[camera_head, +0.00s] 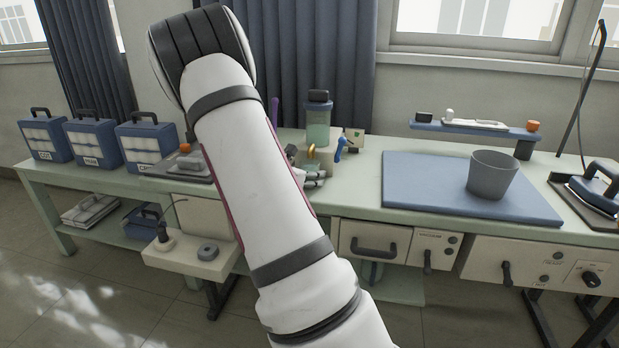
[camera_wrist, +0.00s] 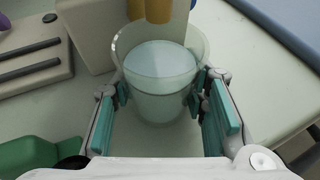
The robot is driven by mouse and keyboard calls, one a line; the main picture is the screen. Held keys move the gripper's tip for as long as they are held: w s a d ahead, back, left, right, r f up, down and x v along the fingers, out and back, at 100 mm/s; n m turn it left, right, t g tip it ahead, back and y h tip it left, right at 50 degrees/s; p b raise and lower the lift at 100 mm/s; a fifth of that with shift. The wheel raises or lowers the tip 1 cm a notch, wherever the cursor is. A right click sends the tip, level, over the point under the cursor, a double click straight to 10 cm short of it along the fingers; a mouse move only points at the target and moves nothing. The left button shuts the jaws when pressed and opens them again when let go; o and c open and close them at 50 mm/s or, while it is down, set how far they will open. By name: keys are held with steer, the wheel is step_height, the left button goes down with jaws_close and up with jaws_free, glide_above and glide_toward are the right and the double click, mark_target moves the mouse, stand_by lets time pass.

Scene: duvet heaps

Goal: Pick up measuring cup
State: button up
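A clear, pale cup (camera_wrist: 160,105), which looks like the measuring cup, stands upright in the wrist view with its round rim at the top. My gripper (camera_wrist: 158,98) has its teal-padded fingers spread, one on each side of the cup. The fingertips are close to its walls; I cannot tell whether they touch.
The pale green bench (camera_head: 358,185) holds a lidded green jar (camera_head: 318,128), a blue mat (camera_head: 430,180) with a grey bucket (camera_head: 492,176), and blue cases (camera_head: 147,143) at left. A beige block (camera_wrist: 85,32) stands beside the cup. A green object (camera_wrist: 35,155) lies near the left finger.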

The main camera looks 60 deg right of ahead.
steer(key=shift+c, duration=0.6)
steer(key=shift+r, duration=0.1)
steer(key=shift+r+p, duration=0.3)
steer(key=a+p, duration=0.2)
steer(key=a, duration=1.5)
steer(key=shift+a, duration=0.4)
steer(key=shift+f, duration=0.1)
steer(key=shift+p, duration=0.3)
